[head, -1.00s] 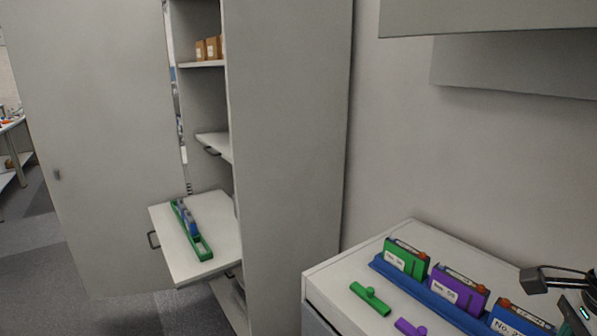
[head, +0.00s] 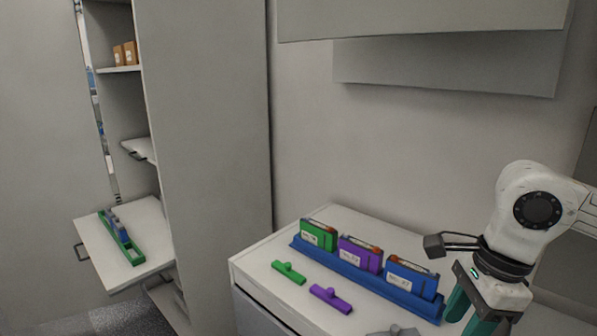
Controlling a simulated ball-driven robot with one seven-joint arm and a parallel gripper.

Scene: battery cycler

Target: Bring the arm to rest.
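My gripper (head: 478,316) shows at the lower right of the head view, on the end of my white arm, with teal fingers pointing down. The fingers look parted with a gap between them, and I see nothing held. It is at the right end of a blue rack (head: 352,272) on the white counter. The rack holds a green cassette (head: 318,236), a purple cassette (head: 359,254) and a blue cassette (head: 408,276), all upright. The fingertips are partly cut off by the frame's lower edge.
A green handled piece (head: 288,273), a purple one (head: 330,298) and a grey one (head: 393,331) lie before the rack. At left, an open cabinet has a pulled-out shelf (head: 150,232) bearing a green tray (head: 133,254). A grey overhead box (head: 440,66) hangs above the counter.

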